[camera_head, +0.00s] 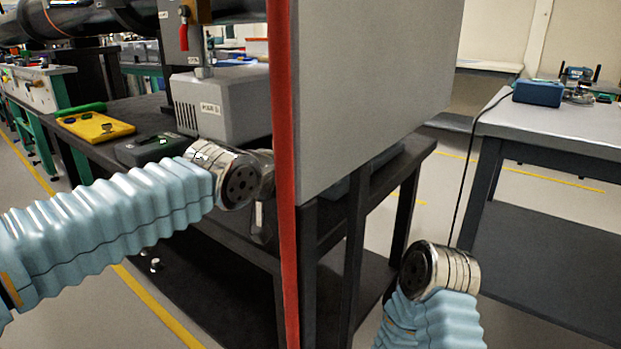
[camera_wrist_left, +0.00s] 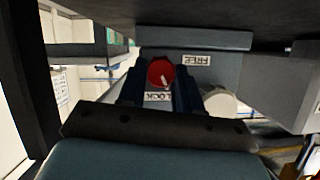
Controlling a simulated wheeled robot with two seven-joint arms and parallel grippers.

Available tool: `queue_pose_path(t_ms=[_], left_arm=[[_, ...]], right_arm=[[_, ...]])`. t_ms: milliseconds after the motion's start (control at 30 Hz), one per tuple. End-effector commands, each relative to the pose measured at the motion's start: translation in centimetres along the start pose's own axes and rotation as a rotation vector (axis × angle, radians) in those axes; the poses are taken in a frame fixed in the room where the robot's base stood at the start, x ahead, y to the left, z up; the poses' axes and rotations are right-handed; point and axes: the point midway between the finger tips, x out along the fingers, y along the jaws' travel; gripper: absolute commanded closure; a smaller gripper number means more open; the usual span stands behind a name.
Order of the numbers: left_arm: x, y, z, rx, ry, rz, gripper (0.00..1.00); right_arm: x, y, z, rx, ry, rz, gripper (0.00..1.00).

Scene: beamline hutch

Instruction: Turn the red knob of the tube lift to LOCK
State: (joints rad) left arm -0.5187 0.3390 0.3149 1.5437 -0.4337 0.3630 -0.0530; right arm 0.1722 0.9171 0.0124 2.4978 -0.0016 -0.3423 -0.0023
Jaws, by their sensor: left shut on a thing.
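The red knob (camera_wrist_left: 160,72) shows in the left wrist view, set on the tube lift's housing under a dark overhang. A white mark on it lies on its lower part, slightly right of centre. A LOCK label (camera_wrist_left: 157,97) is just below the knob and a FREE label (camera_wrist_left: 197,60) is to its right. My left gripper (camera_wrist_left: 160,80) is shut on the knob, with one dark blue finger on each side. In the head view the knob and the left fingers are hidden. My right gripper is not visible; only its arm shows at lower right.
A tall grey panel with a red edge (camera_head: 283,150) stands close beside my left wrist. A black bench (camera_head: 115,110) holds a grey box (camera_head: 222,102) and a yellow tray (camera_head: 95,127). A red lever (camera_head: 184,36) is above. A table (camera_head: 560,125) stands at right.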

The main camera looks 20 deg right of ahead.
Motion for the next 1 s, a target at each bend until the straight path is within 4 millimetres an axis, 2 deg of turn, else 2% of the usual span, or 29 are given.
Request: queue_pose_path(t_ms=[33, 200, 500, 1000], left_arm=[[0.2, 0.3, 0.4, 0.042, 0.0, -0.015, 0.96], [0.2, 0.4, 0.5, 0.174, 0.0, -0.071, 0.96], [0.2, 0.4, 0.5, 0.344, -0.002, -0.142, 0.96], [0.1, 0.3, 0.3, 0.425, -0.005, -0.176, 0.96]], right_arm=[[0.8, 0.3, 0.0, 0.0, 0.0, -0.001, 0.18], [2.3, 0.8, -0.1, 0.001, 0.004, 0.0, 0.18], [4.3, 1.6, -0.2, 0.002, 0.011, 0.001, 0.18], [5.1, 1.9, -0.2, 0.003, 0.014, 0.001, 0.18]])
